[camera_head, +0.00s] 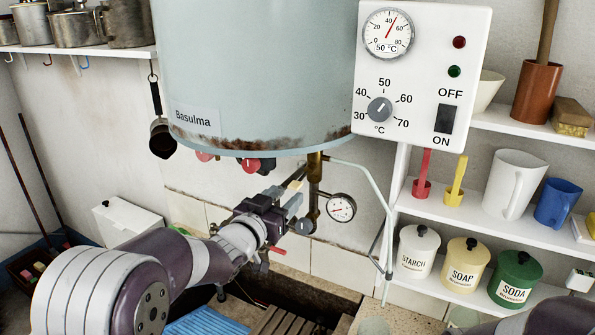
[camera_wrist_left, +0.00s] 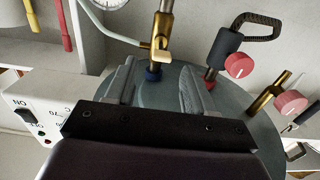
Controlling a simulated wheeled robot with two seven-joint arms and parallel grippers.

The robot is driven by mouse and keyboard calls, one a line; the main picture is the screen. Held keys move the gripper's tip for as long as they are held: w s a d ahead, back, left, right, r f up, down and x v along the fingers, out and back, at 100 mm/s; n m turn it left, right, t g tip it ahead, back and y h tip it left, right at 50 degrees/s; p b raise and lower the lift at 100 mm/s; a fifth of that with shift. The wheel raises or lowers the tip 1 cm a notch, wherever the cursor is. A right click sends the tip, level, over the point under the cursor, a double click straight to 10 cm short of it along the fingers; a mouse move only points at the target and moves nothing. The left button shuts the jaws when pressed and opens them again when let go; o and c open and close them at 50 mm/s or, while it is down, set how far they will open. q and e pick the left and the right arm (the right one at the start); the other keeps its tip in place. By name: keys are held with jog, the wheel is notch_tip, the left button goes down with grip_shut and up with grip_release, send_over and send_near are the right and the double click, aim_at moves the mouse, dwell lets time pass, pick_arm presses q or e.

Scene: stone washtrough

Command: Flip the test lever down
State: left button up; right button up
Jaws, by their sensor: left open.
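My left gripper (camera_head: 298,180) is under the tank, beside the vertical brass pipe (camera_head: 314,172). In the left wrist view, its two fingers (camera_wrist_left: 158,86) are apart with nothing between the tips. That view appears upside down. I cannot tell for certain whether this piece is the test lever. A dark valve with a red knob (camera_wrist_left: 239,65) stands to its right. My right gripper is out of view.
The pale tank (camera_head: 255,75) hangs just above the gripper. A pressure gauge (camera_head: 341,207) and a thin pipe (camera_head: 372,180) are close on the right. A control panel (camera_head: 423,75) and shelves with mugs and canisters (camera_head: 464,262) stand farther right. A trough lies below.

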aim_at(292, 189)
pick_arm(q)
jog(key=p+x, duration=0.2)
jog(key=x, duration=0.4)
jog(key=shift+w+d, duration=0.15)
jog(key=shift+w, duration=0.3)
jog(key=shift+s+a, duration=0.15)
jog(key=shift+a, duration=0.15)
jog(key=shift+d, duration=0.2)
jog(key=c, duration=0.9)
grip_shut()
